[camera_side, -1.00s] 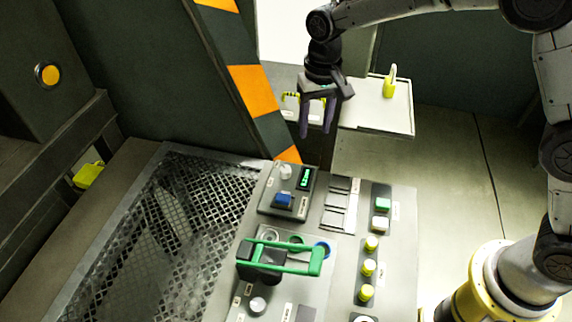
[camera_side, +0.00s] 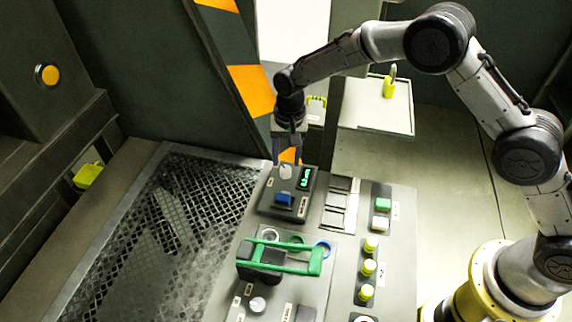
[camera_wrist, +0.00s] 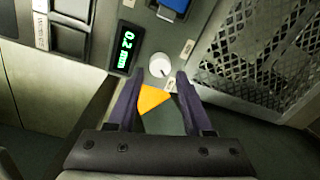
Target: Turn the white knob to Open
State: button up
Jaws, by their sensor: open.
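The small white knob (camera_side: 286,171) is on the dark panel box at the far end of the console, left of the green display (camera_side: 305,178). It also shows in the wrist view (camera_wrist: 159,65), with a mark on its face and small labels beside it. My gripper (camera_side: 287,160) points down just behind the knob in the side view. In the wrist view my gripper (camera_wrist: 158,78) is open and empty, its purple fingertips spread either side of the knob's near edge. I cannot tell the fingertip height or read the labels.
A blue button (camera_side: 284,199) is in front of the knob. A green handle (camera_side: 280,259) and another white knob (camera_side: 258,304) are nearer on the console. Several yellow knobs stand at right. A mesh grate (camera_side: 165,240) lies left.

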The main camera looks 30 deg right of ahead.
aim_at(286, 168)
jog(key=shift+f, duration=1.7)
grip_shut()
